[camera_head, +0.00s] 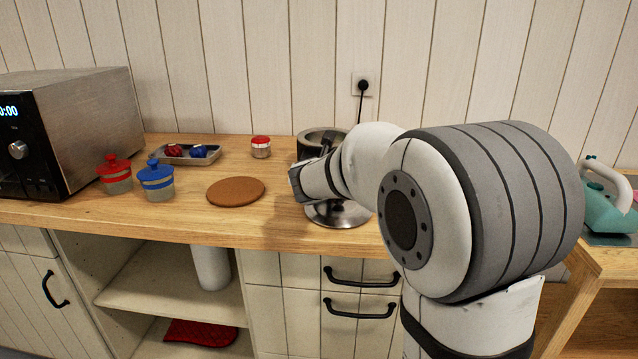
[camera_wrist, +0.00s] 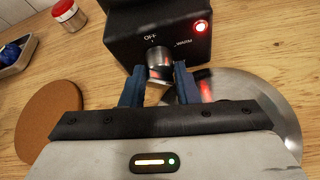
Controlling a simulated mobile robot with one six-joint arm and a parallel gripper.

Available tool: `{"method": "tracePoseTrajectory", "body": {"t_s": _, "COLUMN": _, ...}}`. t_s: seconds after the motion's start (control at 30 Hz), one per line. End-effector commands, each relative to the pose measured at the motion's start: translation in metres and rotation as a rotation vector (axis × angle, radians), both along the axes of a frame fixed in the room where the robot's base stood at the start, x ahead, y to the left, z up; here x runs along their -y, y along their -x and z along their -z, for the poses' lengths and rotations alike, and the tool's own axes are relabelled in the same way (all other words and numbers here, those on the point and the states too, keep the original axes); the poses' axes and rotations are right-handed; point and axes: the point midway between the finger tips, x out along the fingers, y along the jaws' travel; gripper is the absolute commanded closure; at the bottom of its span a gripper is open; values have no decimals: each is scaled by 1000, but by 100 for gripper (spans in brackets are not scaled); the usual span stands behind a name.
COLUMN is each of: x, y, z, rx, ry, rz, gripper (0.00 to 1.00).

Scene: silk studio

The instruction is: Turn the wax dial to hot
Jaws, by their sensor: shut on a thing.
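The wax dial (camera_wrist: 159,56) is a silver knob on the front of a black control box (camera_wrist: 122,42) in the wrist view. OFF is printed above it and WARM to its upper right. A red lamp (camera_wrist: 200,27) glows at the box's right. No HOT label shows, and I cannot tell where the dial points. My gripper (camera_wrist: 159,70) is shut on the dial, one finger on each side. In the head view my arm hides the dial and box; the round pot (camera_head: 318,139) and shiny metal base (camera_head: 338,214) show around my gripper (camera_head: 298,184).
A brown round mat (camera_head: 236,191) lies left of the base. A microwave (camera_head: 85,110) stands at far left.

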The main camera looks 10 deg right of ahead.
Motion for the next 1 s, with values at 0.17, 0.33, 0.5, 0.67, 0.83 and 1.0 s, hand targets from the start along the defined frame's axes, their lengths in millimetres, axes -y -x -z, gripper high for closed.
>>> {"method": "tracePoseTrajectory", "body": {"t_s": 0.17, "x": -1, "y": 0, "z": 0, "rx": -1, "ry": -3, "rz": -1, "gripper": 95}}
{"method": "tracePoseTrajectory", "body": {"t_s": 0.33, "x": -1, "y": 0, "z": 0, "rx": 0, "ry": -3, "rz": -1, "gripper": 95}}
{"method": "tracePoseTrajectory", "body": {"t_s": 0.5, "x": 0, "y": 0, "z": 0, "rx": 0, "ry": -2, "rz": -1, "gripper": 58}}
{"method": "tracePoseTrajectory", "body": {"t_s": 0.67, "x": 0, "y": 0, "z": 0, "rx": -1, "ry": -1, "rz": 0, "gripper": 51}}
{"method": "tracePoseTrajectory", "body": {"t_s": 0.83, "x": 0, "y": 0, "z": 0, "rx": -1, "ry": 1, "rz": 0, "gripper": 51}}
{"method": "tracePoseTrajectory", "body": {"t_s": 1.0, "x": -1, "y": 0, "z": -3, "rx": -16, "ry": 42, "rz": 0, "gripper": 51}}
